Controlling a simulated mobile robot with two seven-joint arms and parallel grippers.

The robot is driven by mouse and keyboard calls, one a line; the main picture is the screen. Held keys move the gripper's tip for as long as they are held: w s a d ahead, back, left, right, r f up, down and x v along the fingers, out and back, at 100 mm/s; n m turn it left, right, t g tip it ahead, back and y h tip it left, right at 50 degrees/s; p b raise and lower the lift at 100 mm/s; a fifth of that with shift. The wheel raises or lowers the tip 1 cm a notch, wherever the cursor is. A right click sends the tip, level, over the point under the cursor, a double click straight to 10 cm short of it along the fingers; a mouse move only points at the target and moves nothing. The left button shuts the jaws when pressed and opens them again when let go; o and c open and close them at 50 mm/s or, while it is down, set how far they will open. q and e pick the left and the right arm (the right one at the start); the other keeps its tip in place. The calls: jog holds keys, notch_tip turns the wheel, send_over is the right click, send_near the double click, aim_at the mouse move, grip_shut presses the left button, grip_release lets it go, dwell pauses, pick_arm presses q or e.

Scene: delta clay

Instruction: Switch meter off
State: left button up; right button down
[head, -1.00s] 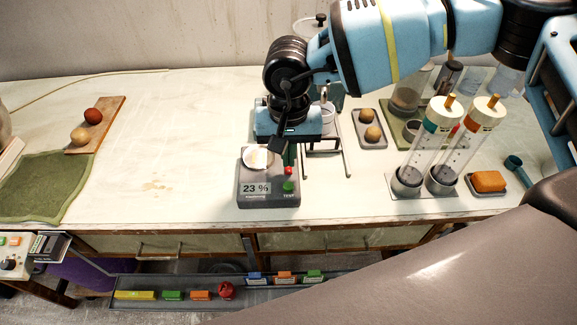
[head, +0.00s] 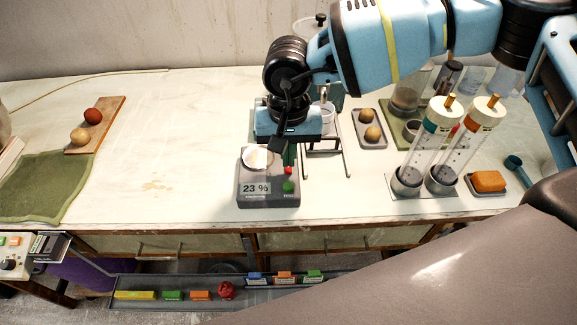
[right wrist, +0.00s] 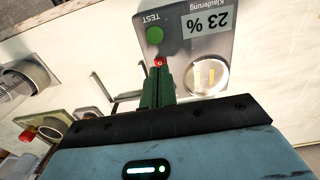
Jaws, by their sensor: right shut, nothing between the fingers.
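The meter is a grey box (head: 268,199) near the front edge of the bench. Its display reads 23 %, and it has a round pale window, a green TEST button (head: 288,187) and a small red button (head: 288,171). My right gripper (head: 290,160) points down over the meter's back right part, shut and empty. In the right wrist view its green fingers (right wrist: 158,85) end right at the red button (right wrist: 159,62); I cannot tell whether they touch it. The display (right wrist: 208,20) shows 23 % there too. My left gripper is not in view.
A wire stand (head: 328,165) is just right of the meter. A small tray (head: 371,142) holds two round items. The bench left of the meter is clear up to a green cloth (head: 45,185).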

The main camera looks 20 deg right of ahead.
aim_at(289, 170)
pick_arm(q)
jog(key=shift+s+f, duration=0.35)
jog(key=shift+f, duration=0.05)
pick_arm(e)
jog(key=shift+f, duration=1.25)
dwell(0.8)
jog(key=shift+s, duration=0.1)
jog(key=shift+r, duration=0.9)
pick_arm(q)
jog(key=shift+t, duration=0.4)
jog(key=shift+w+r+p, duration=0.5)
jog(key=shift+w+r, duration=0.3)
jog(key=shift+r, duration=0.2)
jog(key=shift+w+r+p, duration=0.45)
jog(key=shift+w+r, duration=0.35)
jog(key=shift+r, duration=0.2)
pick_arm(e)
jog(key=shift+r, duration=2.65)
